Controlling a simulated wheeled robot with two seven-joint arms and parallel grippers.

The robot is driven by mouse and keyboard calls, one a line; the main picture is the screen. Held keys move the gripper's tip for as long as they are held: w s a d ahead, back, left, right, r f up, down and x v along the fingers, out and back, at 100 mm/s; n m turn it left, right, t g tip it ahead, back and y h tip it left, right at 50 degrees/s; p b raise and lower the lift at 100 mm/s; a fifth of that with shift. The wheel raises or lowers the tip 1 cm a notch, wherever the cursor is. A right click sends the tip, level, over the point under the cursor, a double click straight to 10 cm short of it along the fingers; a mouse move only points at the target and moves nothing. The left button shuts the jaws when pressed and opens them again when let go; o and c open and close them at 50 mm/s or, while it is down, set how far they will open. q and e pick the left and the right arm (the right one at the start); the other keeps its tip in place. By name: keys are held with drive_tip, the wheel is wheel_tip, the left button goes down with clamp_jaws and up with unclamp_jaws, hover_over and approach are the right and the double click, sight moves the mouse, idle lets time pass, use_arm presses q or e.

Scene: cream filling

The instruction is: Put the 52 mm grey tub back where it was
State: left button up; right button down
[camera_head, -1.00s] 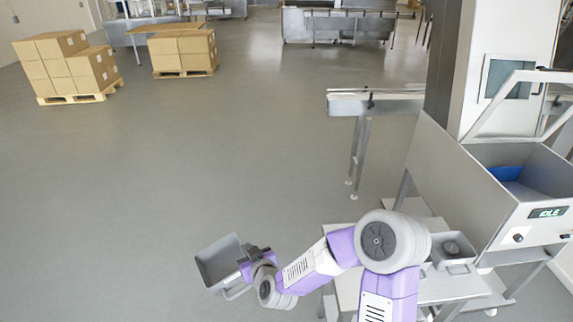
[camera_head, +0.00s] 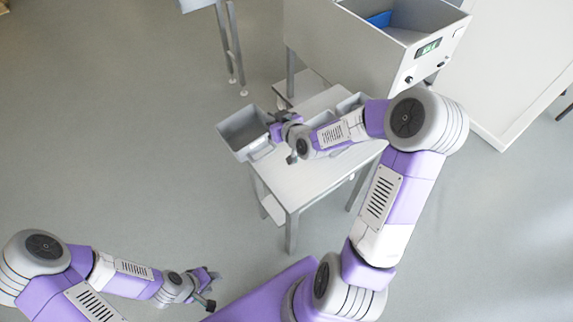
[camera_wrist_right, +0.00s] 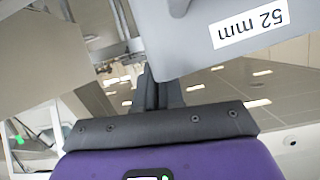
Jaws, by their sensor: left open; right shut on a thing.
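The grey tub (camera_head: 243,132) is an open box held at the left end of the small pale table (camera_head: 295,190), partly out beyond its edge. My right gripper (camera_head: 274,129) is shut on its right side. In the right wrist view the tub (camera_wrist_right: 185,30) fills the upper part, with an upside-down "52 mm" label (camera_wrist_right: 249,29), and the dark fingers (camera_wrist_right: 158,92) meet it. Whether the tub touches the table cannot be told. My left gripper (camera_head: 211,287) is open and empty, low over the floor side, away from the table.
Another grey tub (camera_head: 350,103) stands at the back of the table, partly hidden by my right arm. A grey machine (camera_head: 350,50) with a green display (camera_head: 428,47) and a blue thing inside stands behind. Bare table top shows in front of my arm.

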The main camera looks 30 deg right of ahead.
drive_tip(key=s+d+f+b, duration=0.1)
drive_tip(key=s+d+f, duration=0.15)
drive_tip(key=d, duration=0.25)
drive_tip(key=s+d+f+b, duration=0.1)
drive_tip(key=s+d+f, duration=0.15)
drive_tip(key=d, duration=0.25)
drive_tip(key=shift+m, duration=0.4)
drive_tip(key=shift+s+d+f+b, duration=0.15)
drive_tip(key=shift+f+b, duration=0.7)
drive_tip(key=shift+f, duration=1.55)
drive_tip(key=shift+s+a+f+b, duration=0.15)
drive_tip(key=shift+f+b, duration=0.7)
drive_tip(key=shift+f, duration=1.55)
drive_tip(key=shift+f, duration=0.1)
drive_tip(key=c, duration=1.5)
unclamp_jaws()
drive_tip(key=shift+d, duration=0.1)
drive_tip(key=shift+c, duration=0.2)
